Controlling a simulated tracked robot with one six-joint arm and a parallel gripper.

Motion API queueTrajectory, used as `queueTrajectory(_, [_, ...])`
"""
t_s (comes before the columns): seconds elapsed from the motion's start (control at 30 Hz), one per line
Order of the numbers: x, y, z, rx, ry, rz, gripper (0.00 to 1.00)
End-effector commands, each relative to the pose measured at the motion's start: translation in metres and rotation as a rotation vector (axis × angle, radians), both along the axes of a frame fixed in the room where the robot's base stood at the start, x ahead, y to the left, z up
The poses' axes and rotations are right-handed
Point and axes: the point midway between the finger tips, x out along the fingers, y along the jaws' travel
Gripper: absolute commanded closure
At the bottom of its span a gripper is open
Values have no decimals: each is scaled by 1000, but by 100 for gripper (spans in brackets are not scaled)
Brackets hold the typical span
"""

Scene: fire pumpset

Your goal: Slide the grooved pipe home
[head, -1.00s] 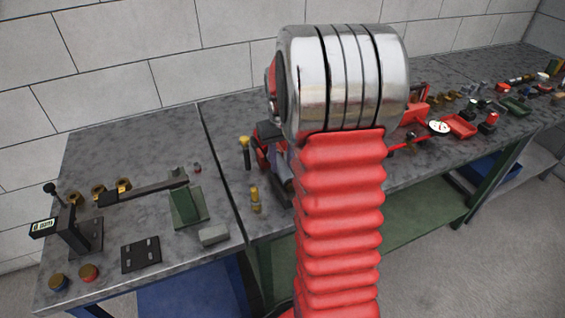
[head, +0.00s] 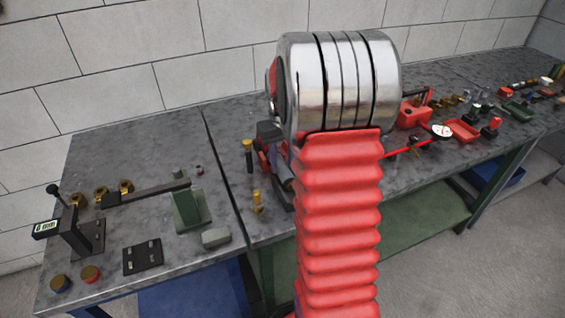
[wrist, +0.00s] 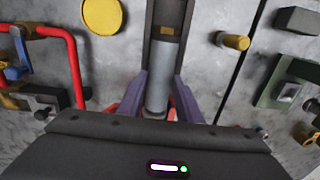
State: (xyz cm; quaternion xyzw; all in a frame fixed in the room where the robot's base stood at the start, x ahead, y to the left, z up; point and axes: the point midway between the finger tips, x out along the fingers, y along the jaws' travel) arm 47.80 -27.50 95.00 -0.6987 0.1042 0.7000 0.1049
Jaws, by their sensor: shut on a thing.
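A grey grooved pipe (wrist: 158,85) lies along a dark channel-like holder (wrist: 166,22) in the wrist view, with a brownish band (wrist: 162,32) near its far end. The two purple-grey fingers of my gripper (wrist: 158,95) stand on either side of the pipe and are shut on it. A small display (head: 46,229) on a black stand at the left appears to read "6 mm".
A dark bar (head: 145,192) and a green block (head: 188,208) stand on the left bench. Yellow-topped pins (head: 248,146) stand near my arm. A red bent tube (wrist: 72,60) and a yellow disc (wrist: 102,16) lie left of the pipe. Red tools and trays (head: 463,131) fill the right bench.

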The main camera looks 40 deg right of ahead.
Motion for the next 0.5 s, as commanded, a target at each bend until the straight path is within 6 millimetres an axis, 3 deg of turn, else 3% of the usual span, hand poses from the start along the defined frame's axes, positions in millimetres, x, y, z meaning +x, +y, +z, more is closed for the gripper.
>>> queueTrajectory(0.5, [9, -5, 2, -6, -5, -2, 100])
